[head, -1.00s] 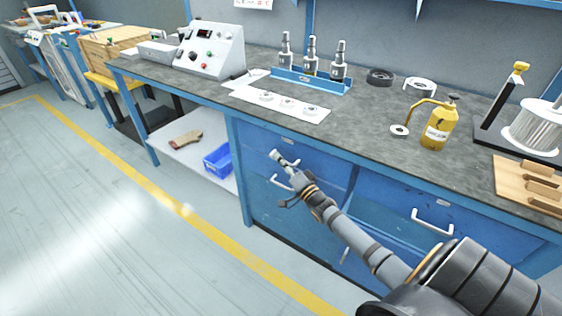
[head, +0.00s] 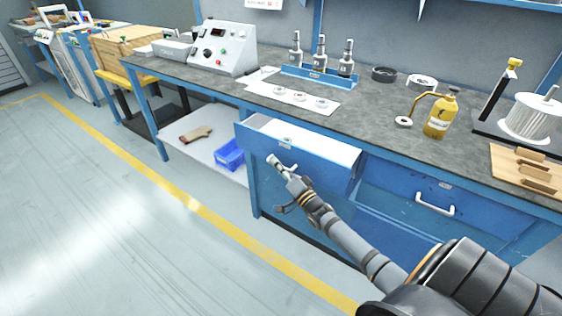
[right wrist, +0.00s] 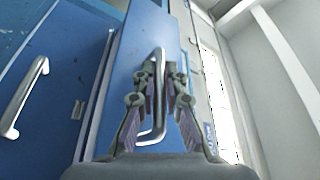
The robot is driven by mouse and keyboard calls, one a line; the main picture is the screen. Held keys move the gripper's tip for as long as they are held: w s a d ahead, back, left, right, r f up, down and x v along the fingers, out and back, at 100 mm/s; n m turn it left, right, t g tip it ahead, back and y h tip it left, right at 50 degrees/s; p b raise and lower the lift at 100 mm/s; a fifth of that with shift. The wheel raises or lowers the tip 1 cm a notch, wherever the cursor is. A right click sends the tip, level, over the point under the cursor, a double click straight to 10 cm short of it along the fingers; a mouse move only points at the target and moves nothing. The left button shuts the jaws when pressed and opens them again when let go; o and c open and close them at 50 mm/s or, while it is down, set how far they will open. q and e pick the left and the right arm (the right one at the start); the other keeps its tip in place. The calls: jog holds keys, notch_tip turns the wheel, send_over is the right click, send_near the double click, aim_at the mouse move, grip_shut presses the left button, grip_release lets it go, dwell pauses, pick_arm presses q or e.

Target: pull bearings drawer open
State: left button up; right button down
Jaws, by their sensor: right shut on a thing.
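The blue bearings drawer (head: 258,150) under the left part of the bench stands partly pulled out, and its pale inside shows in the head view. Its front (right wrist: 128,60) fills the middle of the right wrist view. My right gripper (head: 280,166) is at the drawer's front. In the right wrist view my right gripper (right wrist: 160,75) has its fingers on both sides of the bright metal handle (right wrist: 159,115) and is shut on it. What lies inside the drawer is too small to tell. My left gripper is not in view.
Another blue drawer with a metal handle (head: 435,207) is shut at the right. The bench top (head: 370,115) carries a control box (head: 222,48), a yellow oil can (head: 440,117) and bearing parts. A blue bin (head: 230,154) sits on the low shelf. The floor in front is clear.

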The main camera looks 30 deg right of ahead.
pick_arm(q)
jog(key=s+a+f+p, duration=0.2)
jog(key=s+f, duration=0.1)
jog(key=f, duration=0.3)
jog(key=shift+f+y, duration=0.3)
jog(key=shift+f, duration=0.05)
pick_arm(e)
jog(key=s+a, duration=0.4)
jog(key=a, duration=0.6)
jog(key=shift+s+a, duration=0.2)
jog(key=shift+a, duration=0.05)
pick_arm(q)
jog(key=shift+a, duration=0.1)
pick_arm(e)
jog(key=c, duration=1.7)
grip_release()
jog(key=v, duration=1.2)
jog(key=shift+d, duration=0.1)
